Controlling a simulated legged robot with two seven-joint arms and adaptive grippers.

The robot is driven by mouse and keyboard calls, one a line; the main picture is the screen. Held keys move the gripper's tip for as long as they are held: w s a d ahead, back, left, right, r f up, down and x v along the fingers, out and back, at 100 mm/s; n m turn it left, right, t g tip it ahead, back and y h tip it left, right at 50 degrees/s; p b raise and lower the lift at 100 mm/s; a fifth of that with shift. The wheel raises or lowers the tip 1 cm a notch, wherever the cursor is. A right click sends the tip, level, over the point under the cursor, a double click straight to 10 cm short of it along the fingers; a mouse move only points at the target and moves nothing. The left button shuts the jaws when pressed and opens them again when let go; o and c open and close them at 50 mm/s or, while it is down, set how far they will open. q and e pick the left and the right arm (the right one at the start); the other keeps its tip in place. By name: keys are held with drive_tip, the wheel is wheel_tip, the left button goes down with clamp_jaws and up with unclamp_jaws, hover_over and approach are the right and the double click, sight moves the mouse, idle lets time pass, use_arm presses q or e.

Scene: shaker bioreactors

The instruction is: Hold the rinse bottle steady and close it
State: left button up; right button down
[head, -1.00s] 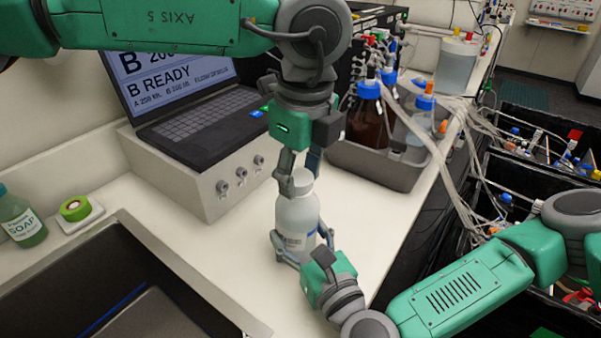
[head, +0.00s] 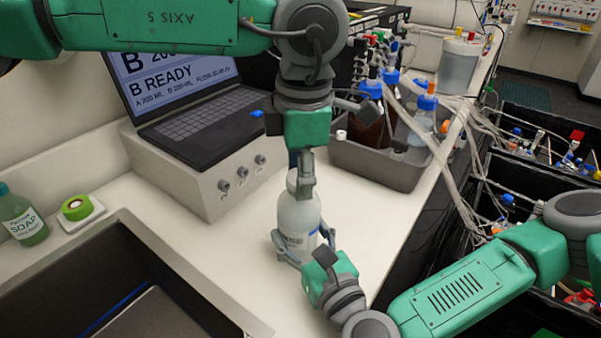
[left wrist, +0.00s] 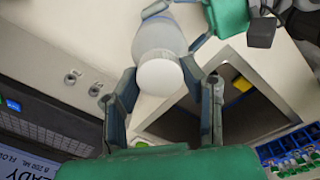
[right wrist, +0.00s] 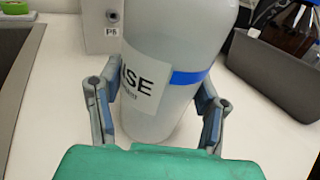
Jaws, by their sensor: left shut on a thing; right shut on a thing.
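The rinse bottle (head: 298,215) is a white translucent bottle standing upright on the white bench. It fills the right wrist view (right wrist: 180,50), where part of its label and a blue band show. My left gripper (head: 304,183) comes down from above and is shut on the white cap (left wrist: 160,76) at the bottle's top. In the head view the fingers partly hide the cap; I cannot tell how far it is threaded. My right gripper (head: 303,252) is shut around the lower body of the bottle, a finger on each side.
A laptop (head: 190,115) sits on a white box with knobs to the left. A grey tray (head: 375,165) with blue-capped bottles stands behind to the right.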

use_arm(q)
drive_tip(key=m, duration=0.7)
drive_tip(key=shift+d, duration=0.15)
use_arm(e)
drive_tip(key=shift+s+a, duration=0.1)
use_arm(q)
drive_tip(key=m, duration=1.4)
drive_tip(key=shift+d, duration=0.1)
drive_tip(key=o, duration=1.4)
drive_tip(key=r, duration=1.1)
drive_tip(key=shift+s+d+r, duration=0.25)
drive_tip(key=shift+s+r, duration=0.05)
drive_tip(key=shift+r, duration=0.1)
